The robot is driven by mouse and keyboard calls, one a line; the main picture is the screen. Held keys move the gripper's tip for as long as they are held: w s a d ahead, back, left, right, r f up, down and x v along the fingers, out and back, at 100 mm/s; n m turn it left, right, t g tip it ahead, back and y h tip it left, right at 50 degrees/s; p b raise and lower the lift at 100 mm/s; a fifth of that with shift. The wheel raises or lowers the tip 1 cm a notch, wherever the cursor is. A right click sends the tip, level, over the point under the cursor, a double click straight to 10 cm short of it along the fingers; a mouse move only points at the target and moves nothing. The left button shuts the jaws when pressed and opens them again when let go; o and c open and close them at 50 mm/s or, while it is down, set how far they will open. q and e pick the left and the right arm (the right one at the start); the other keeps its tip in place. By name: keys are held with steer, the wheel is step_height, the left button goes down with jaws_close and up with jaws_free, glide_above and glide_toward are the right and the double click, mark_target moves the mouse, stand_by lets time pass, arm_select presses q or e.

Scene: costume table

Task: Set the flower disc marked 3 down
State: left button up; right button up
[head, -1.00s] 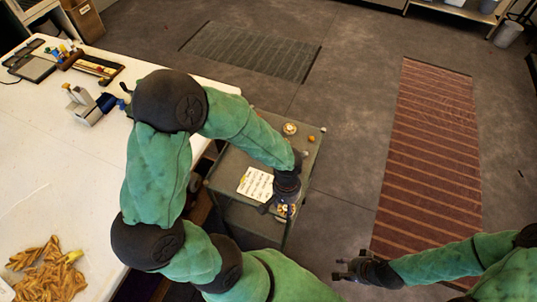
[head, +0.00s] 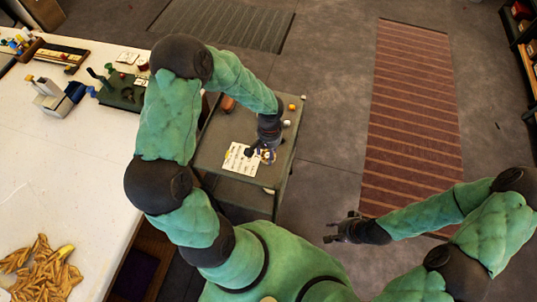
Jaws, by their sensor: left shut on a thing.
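My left gripper (head: 260,148) is over the top of the small grey-green cart (head: 233,182), close to its surface, beside a white sheet with rows of marks (head: 239,158). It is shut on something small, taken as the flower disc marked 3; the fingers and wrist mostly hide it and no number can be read. A small patterned round thing (head: 268,157) shows just right of the fingers; I cannot tell whether it is held or lies on the cart. My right gripper (head: 338,229) is open and empty, above the floor right of the cart.
An orange ball (head: 291,107) and a small white thing (head: 286,123) are near the cart's right edge. A brown-orange object (head: 227,103) is at its back left. The white table (head: 62,165) at left holds tools and a heap of yellow pieces (head: 42,270).

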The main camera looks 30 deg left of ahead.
mark_target(268, 155)
arm_select(q)
steer(key=shift+w+a+f, duration=0.3)
steer(key=shift+w+f, duration=0.4)
steer(key=shift+f, duration=0.25)
step_height(268, 155, down, 3)
steer(key=shift+f+b, duration=0.1)
steer(key=shift+b, duration=0.3)
steer(key=o, duration=1.6)
steer(key=shift+r, duration=0.2)
steer(key=r, duration=0.4)
steer(key=w+r+p, duration=0.1)
steer(key=r, duration=0.3)
steer(key=r+p, duration=0.1)
steer(key=r, duration=0.2)
steer(key=shift+w+a+r, duration=0.15)
steer(key=shift+w+r, duration=0.1)
steer(key=shift+r, duration=0.15)
